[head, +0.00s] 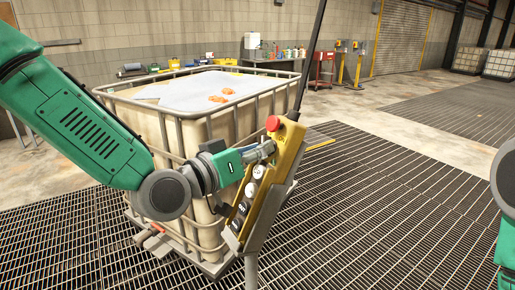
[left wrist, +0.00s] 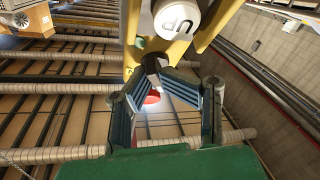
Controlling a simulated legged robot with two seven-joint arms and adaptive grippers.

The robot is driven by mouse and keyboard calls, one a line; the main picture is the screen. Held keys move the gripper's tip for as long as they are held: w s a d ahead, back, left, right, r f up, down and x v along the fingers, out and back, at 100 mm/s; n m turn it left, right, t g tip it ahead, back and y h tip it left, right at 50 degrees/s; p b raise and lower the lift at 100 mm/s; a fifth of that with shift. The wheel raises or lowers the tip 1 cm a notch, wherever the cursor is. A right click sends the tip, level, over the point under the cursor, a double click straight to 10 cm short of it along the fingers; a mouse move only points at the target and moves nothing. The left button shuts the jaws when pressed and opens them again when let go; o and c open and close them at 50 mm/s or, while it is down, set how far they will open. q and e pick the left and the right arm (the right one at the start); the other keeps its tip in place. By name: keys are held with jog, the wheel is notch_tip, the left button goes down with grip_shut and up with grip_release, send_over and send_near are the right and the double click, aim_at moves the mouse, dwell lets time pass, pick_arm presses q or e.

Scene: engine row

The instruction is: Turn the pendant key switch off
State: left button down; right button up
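The yellow pendant (head: 262,190) hangs tilted in the middle of the head view, with a red mushroom button (head: 273,123) at its top and several round buttons below. My left gripper (head: 266,150) reaches its face from the left, just below the red button. In the left wrist view the pendant (left wrist: 133,35) is at the top, with a white UP button (left wrist: 176,17) upside down. The blue-grey fingers (left wrist: 156,78) converge on a small dark grey key (left wrist: 152,66) and seem to touch it from both sides. They hide the key switch in the head view. My right gripper is out of view.
A caged white tank (head: 190,125) with orange items (head: 218,98) on top stands close behind the pendant and my left arm. Open floor grating (head: 380,200) lies to the right. A red cart (head: 325,68) and yellow posts (head: 358,65) stand farther back.

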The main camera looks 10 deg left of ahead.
pick_arm(q)
jog(key=shift+d, duration=0.4)
jog(key=shift+a+f, duration=0.1)
jog(key=shift+a, duration=0.05)
jog(key=shift+w+a+f, duration=0.1)
jog(key=shift+a, duration=0.7)
jog(key=shift+d, duration=0.3)
jog(key=shift+n, duration=0.5)
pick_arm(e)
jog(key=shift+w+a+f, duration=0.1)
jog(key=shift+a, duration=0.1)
